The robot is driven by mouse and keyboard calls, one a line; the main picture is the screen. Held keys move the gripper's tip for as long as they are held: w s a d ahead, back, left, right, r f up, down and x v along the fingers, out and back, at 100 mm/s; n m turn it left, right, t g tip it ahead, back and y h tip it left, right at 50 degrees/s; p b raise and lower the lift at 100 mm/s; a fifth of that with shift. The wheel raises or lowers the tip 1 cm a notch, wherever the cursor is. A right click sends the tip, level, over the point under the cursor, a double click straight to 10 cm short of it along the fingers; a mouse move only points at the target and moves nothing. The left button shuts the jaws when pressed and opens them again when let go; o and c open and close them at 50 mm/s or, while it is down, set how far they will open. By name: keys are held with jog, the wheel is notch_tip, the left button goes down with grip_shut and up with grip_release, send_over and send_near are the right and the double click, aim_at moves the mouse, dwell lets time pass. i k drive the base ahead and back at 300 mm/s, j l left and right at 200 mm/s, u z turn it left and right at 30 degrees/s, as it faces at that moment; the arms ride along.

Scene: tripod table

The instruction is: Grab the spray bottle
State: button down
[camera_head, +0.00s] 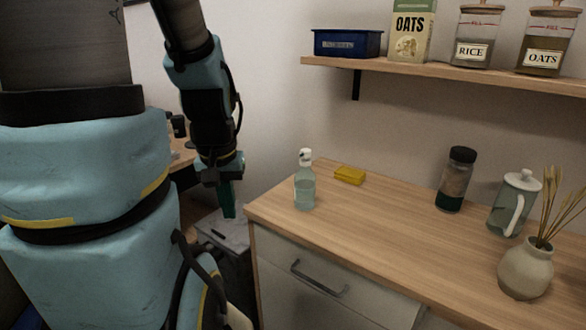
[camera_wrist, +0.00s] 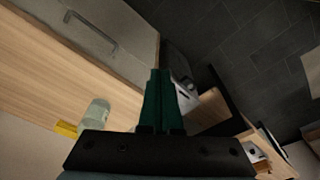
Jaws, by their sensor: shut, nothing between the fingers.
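The spray bottle (camera_head: 305,186) is clear pale blue-green with a white top. It stands upright on the wooden counter (camera_head: 390,231), near its left end. It also shows in the wrist view (camera_wrist: 97,114), to the left of my fingers. My gripper (camera_head: 229,208) has green fingers that point down. It hangs to the left of the counter's left edge, apart from the bottle. In the wrist view the fingers (camera_wrist: 159,76) are together with nothing between them.
A yellow sponge-like block (camera_head: 350,175) lies just right of the bottle. Farther right stand a dark-lidded jar (camera_head: 455,182), a glass pitcher (camera_head: 512,207) and a vase (camera_head: 526,272) with dried stems. A wall shelf (camera_head: 450,75) holds a blue bin, a carton and jars.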

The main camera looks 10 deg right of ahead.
aim_at(305, 179)
jog(key=u, duration=0.4)
jog(key=l+u, duration=0.15)
jog(key=u, duration=0.25)
jog(key=k+u, duration=0.1)
jog(key=u, duration=0.7)
jog(key=k+l, duration=0.2)
jog(key=k, duration=0.15)
jog(key=k+l+u, duration=0.1)
jog(key=k+l, duration=0.15)
jog(key=k, duration=0.15)
